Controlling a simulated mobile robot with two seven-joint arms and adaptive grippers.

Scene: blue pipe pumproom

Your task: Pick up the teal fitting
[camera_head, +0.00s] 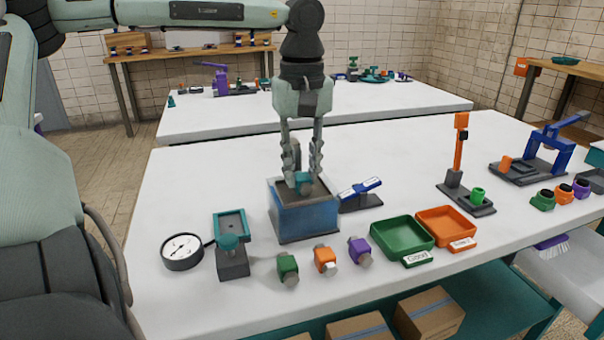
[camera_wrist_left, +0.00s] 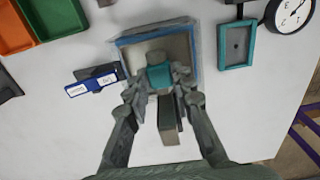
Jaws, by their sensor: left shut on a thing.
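The teal fitting (camera_head: 304,181) is held between the fingers of my left gripper (camera_head: 303,176), over the open top of a blue box (camera_head: 306,222). In the left wrist view the teal fitting (camera_wrist_left: 160,77) sits between the fingertips of my left gripper (camera_wrist_left: 161,90), in front of the box's blue rim (camera_wrist_left: 150,38). My left gripper points straight down and is shut on the fitting. The fingers hide part of it, and I cannot tell whether it touches the box. My right gripper is not in view.
Green (camera_head: 288,268), orange (camera_head: 325,260) and purple (camera_head: 359,250) fittings lie in front of the box. A gauge (camera_head: 182,251) and a teal-topped stand (camera_head: 232,257) are left. Green (camera_head: 402,238) and orange (camera_head: 446,226) trays are right.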

